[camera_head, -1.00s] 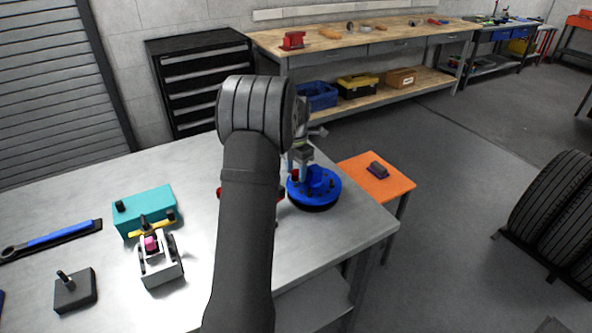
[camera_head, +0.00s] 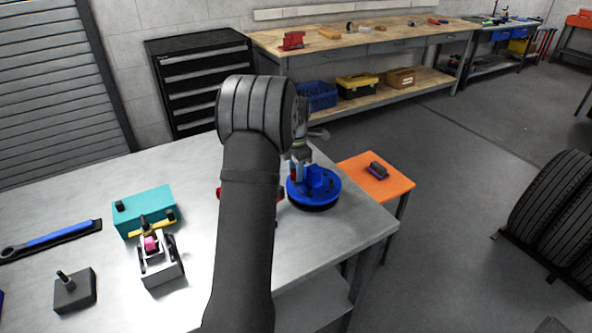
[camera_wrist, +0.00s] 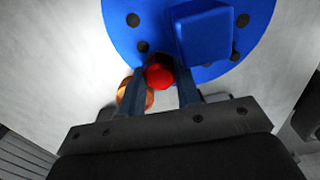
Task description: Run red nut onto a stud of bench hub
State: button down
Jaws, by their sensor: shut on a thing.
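The blue bench hub (camera_head: 325,194) sits on the grey workbench near its right corner. In the wrist view the hub (camera_wrist: 150,18) shows a round blue face, a raised blue block and several dark round stud or hole spots. My gripper (camera_wrist: 160,82) is shut on the red nut (camera_wrist: 159,75), which sits between its two fingers at the hub's near edge. In the head view my gripper (camera_head: 300,172) is low over the hub's left part, partly behind my arm. Whether the nut touches a stud cannot be told.
A copper-coloured round thing (camera_wrist: 124,95) lies beside the left finger. A teal block (camera_head: 150,203), a grey fixture with a pink piece (camera_head: 151,243), a dark block with a peg (camera_head: 74,292) and a blue-handled wrench (camera_head: 55,240) lie left. An orange stool (camera_head: 392,187) stands right.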

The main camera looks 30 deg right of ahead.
jog(key=m, duration=0.5)
jog(key=shift+w, duration=0.15)
jog(key=m, duration=0.5)
jog(key=shift+m, duration=0.4)
jog(key=m, duration=1)
jog(key=shift+w, duration=0.1)
jog(key=c, duration=1.4)
grip_release()
jog(key=shift+o, duration=1)
jog(key=shift+f, duration=0.1)
